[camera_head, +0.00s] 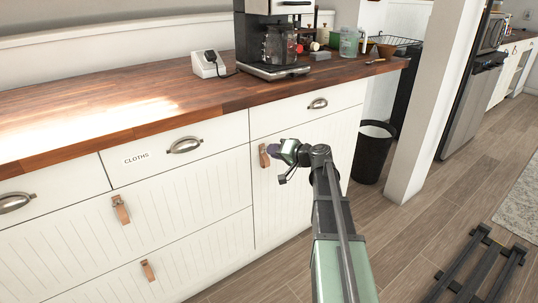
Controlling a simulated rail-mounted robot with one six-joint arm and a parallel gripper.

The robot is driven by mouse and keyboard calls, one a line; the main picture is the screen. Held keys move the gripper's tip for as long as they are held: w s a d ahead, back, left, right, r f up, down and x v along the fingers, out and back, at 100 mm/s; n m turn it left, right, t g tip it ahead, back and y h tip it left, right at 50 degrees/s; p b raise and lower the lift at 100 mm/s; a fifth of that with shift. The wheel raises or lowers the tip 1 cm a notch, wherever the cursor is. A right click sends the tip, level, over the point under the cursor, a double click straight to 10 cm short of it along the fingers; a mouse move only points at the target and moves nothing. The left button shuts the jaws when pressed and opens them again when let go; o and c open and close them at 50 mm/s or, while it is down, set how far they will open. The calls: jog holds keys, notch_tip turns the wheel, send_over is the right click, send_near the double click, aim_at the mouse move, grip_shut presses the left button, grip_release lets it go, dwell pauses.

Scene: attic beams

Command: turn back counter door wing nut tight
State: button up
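The counter door (295,187) is a white grooved panel under the wooden worktop, with a tan leather pull (264,157) near its upper left corner. My gripper (280,157) is in front of the door's upper part, just right of the pull. A small purple piece (273,151) shows at the gripper's tip; I cannot tell whether it is the wing nut or part of the gripper. No wing nut can be made out clearly. My wrist and arm hide part of the door. Whether the fingers are open or shut is too small to tell.
The worktop (130,108) holds a coffee machine (272,38), a white socket box (208,64) and several jars. White drawers (180,145) with cup handles lie left. A black bin (373,152) and a white post (432,100) stand right. Open wood floor (410,230) lies at right.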

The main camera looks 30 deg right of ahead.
aim_at(264, 149)
jog(key=x, duration=0.2)
jog(key=shift+w+a, duration=0.15)
jog(key=shift+w, duration=0.1)
grip_shut()
